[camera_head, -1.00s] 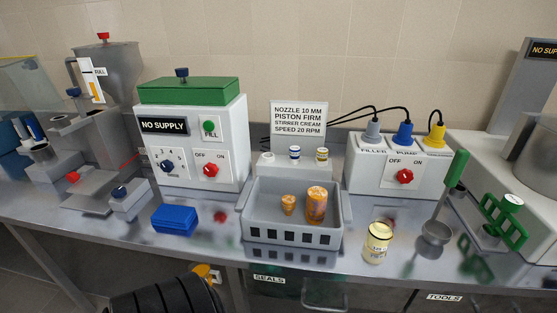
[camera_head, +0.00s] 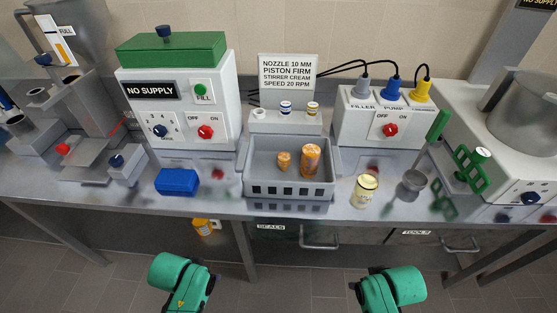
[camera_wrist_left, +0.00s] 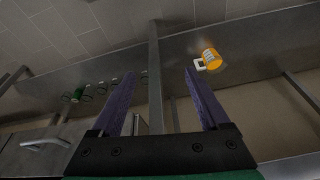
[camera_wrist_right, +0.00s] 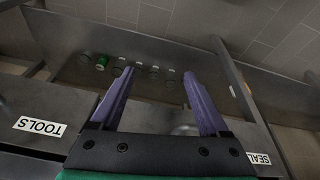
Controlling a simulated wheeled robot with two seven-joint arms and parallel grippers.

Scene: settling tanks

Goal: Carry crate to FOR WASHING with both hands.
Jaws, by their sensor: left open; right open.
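The grey crate (camera_head: 289,188) stands on the bench in the middle of the head view, with slots along its front wall. A small orange piece (camera_head: 284,161) and a taller orange jar (camera_head: 311,160) are in it. Green parts of both my arms show low in front of the bench; their fingers do not show there. My left gripper (camera_wrist_left: 160,75) is open and empty in the left wrist view. My right gripper (camera_wrist_right: 159,73) is open and empty in the right wrist view. Neither touches the crate. I see no FOR WASHING sign.
A blue box (camera_head: 178,182) lies left of the crate. A pale yellow jar (camera_head: 364,190) and a metal ladle (camera_head: 413,183) are to its right. A white holder (camera_head: 286,122) with small jars stands behind it. Drawers (camera_head: 305,238) are below the bench front.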

